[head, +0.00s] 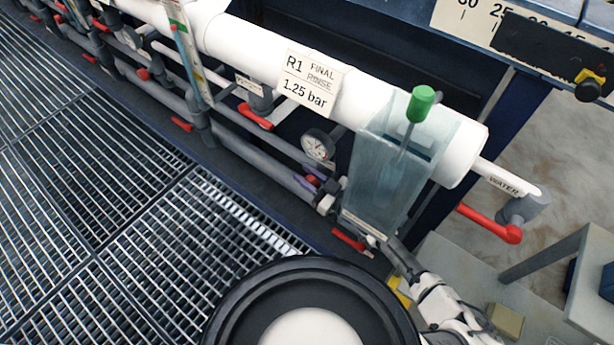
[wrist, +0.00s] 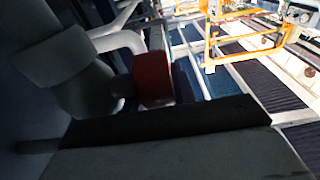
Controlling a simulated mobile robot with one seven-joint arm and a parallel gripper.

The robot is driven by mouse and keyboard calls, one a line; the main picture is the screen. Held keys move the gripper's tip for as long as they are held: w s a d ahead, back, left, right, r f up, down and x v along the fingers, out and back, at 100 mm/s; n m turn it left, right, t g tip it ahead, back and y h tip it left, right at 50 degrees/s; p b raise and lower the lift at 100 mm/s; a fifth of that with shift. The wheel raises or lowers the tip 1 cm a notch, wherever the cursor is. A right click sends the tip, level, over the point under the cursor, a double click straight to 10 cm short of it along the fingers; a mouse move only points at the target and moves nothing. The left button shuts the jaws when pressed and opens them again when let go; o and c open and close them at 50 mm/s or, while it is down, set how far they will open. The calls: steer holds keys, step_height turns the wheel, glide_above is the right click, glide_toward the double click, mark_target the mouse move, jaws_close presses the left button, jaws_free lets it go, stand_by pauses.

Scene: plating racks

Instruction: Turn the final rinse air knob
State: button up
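A final rinse label (head: 310,82) reads "R1 FINAL RINSE 1.25 bar" on the white pipe. Below it is a round gauge (head: 318,146), with a small red knob (head: 312,181) just under it. In the wrist view a red round knob (wrist: 153,78) on a grey stem stands close beyond a dark gripper part (wrist: 170,121); I cannot tell whether they touch. In the head view my gripper (head: 398,256) reaches up from the lower right toward the pipework beneath the clear box. Its fingertips are not clearly visible, so its opening cannot be told.
A clear box (head: 385,185) with a green-topped rod (head: 421,103) stands over the pipes beside the gauge. Red lever handles (head: 348,240) and (head: 490,223) stick out nearby. Metal grating (head: 90,220) covers the left floor. A grey table (head: 585,270) stands at right.

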steer(key=shift+o, duration=0.6)
steer(key=shift+s+d, duration=0.15)
steer(key=shift+d, duration=0.1)
steer(key=v, duration=1.3)
steer(key=shift+b, duration=0.4)
steer(key=shift+s+f, duration=0.1)
